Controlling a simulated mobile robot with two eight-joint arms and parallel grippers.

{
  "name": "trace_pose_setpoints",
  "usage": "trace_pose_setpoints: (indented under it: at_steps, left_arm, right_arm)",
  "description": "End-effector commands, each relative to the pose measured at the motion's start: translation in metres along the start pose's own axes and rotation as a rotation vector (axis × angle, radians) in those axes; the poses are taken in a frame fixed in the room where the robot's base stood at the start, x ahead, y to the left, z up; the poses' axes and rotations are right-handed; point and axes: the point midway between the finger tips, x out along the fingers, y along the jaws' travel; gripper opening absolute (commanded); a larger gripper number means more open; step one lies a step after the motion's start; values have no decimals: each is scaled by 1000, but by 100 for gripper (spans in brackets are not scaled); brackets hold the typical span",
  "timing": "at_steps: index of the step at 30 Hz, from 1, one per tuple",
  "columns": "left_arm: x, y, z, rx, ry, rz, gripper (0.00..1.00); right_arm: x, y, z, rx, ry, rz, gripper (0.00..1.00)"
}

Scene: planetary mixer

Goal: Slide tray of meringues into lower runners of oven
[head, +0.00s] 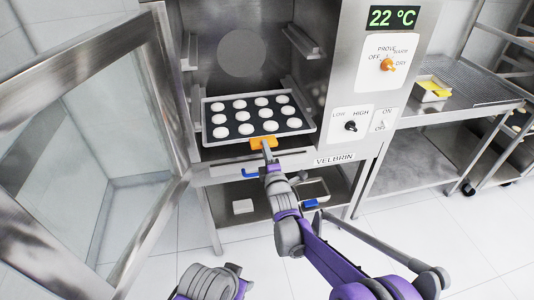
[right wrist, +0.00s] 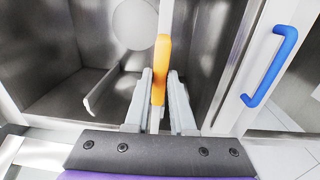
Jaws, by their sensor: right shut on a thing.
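The dark tray with a pale metal rim (head: 204,125) carries several rows of white meringues (head: 241,116). It looks level in the mouth of the open oven (head: 240,20), its rear part between the lower runners (head: 291,86). I cannot tell whether it rests on them. My right gripper (head: 266,150) is shut on the orange grip (head: 258,142) at the tray's front edge. In the right wrist view the orange grip (right wrist: 160,70) stands between the two fingers (right wrist: 159,102); the meringues do not show there. My left gripper's fingers are not visible.
The glass oven door (head: 130,120) stands open at the left. Upper runners (head: 302,41) are empty. A blue handle (head: 250,173) sits below the opening, also in the right wrist view (right wrist: 271,66). A steel table (head: 462,100) with a yellow container (head: 432,90) stands right.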

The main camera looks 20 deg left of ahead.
Motion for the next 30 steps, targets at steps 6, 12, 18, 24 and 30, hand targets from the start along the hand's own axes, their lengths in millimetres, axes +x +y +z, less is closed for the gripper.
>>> trace_pose_setpoints:
  at_steps: [6, 12, 18, 24, 30]
  left_arm:
    - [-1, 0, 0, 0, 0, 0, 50]
    - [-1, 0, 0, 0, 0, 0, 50]
    - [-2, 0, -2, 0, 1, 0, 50]
    - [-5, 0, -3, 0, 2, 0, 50]
    - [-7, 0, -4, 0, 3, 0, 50]
  right_arm:
    - [4, 0, 0, 0, 0, 2, 0]
    - [4, 0, 0, 0, 0, 2, 0]
    - [14, 0, 0, 0, 0, 2, 0]
    - [28, 0, 0, 0, 0, 2, 0]
    - [42, 0, 0, 0, 0, 2, 0]
